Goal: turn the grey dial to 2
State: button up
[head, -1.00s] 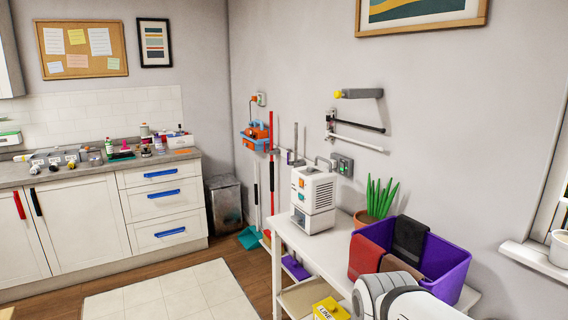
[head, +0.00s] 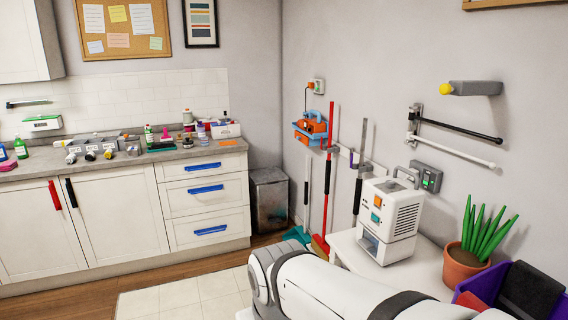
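I cannot make out a grey dial for certain, nor any number 2. Several small grey units with knob-like fronts (head: 90,152) stand in a row on the counter at the left; they are too small to read. A white appliance (head: 390,215) with an orange and a teal patch on its front stands on the white table at the right; no dial can be told on it. My white arm crosses the bottom of the head view, and my gripper is not in view.
The grey counter (head: 40,172) also carries bottles and small boxes. Below are white cabinets and drawers with blue handles (head: 205,190). Brooms (head: 329,180) lean by the wall. A potted plant (head: 466,262) and a purple bin (head: 468,300) are at the right. The floor before the drawers looks clear.

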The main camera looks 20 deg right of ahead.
aim_at(389, 183)
jog(key=z, duration=0.4)
jog(key=i, duration=1.1)
jog(key=z, duration=0.95)
jog(key=k, duration=0.85)
jog(key=z, duration=0.15)
jog(key=i, duration=0.95)
jog(key=u, duration=0.1)
